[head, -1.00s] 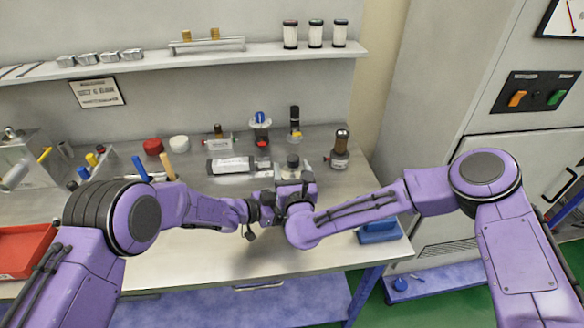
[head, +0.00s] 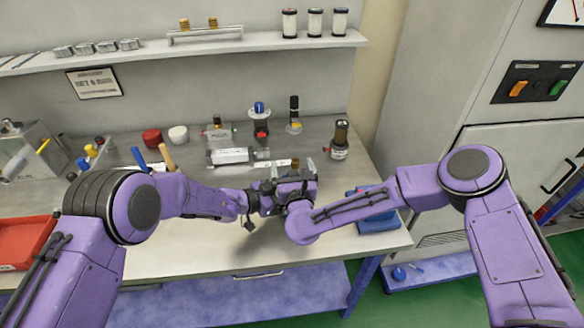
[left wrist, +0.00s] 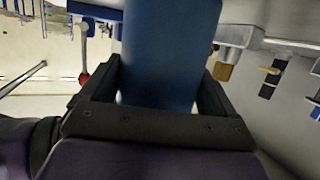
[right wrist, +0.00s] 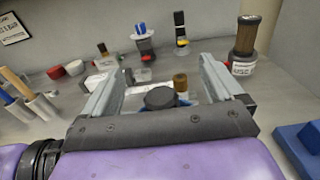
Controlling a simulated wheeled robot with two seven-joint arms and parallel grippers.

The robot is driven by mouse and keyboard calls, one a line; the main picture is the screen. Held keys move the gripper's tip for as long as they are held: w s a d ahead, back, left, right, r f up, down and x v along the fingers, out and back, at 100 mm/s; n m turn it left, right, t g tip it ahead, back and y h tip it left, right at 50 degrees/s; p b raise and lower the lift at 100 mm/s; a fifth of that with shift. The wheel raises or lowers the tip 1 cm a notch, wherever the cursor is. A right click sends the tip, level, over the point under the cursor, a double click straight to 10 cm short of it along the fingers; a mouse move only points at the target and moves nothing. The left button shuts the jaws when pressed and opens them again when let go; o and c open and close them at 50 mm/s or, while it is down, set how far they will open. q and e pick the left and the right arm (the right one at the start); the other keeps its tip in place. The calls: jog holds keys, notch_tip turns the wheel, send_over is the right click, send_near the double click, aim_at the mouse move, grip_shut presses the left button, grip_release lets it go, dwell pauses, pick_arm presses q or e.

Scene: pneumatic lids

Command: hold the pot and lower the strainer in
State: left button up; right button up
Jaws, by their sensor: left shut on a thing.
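My left gripper (left wrist: 160,85) is shut on a blue cylindrical body (left wrist: 168,45), seen close up in the left wrist view; I take it for the pot. My right gripper (right wrist: 173,80) is open. Between its fingers in the right wrist view shows a round black top (right wrist: 160,97) with blue beside it, seemingly the held body; I cannot tell whether the fingers touch it. In the head view the right gripper (head: 295,172) is close to the left hand and hides the held body. A brown mesh cylinder with a label (head: 340,140), possibly the strainer, stands upright behind on the right.
A blue block (right wrist: 303,142) lies right of the grippers. A small brown cylinder (right wrist: 181,84) is just beyond the right gripper. Behind are a labelled grey cylinder (head: 230,156), a blue-topped unit (head: 260,118) and a black-topped one (head: 295,112).

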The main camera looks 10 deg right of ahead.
pick_arm(q)
jog(key=shift+d, duration=0.1)
pick_arm(e)
jog(key=shift+s+a+f, duration=0.15)
jog(key=shift+a+f, duration=0.05)
jog(key=shift+f, duration=0.05)
jog(key=shift+s, duration=0.3)
pick_arm(q)
jog(key=shift+w, duration=0.1)
pick_arm(e)
jog(key=s, duration=1.1)
jog(key=shift+r, duration=0.25)
jog(key=shift+d, duration=0.1)
pick_arm(q)
jog(key=o, duration=0.7)
jog(key=v, duration=1.2)
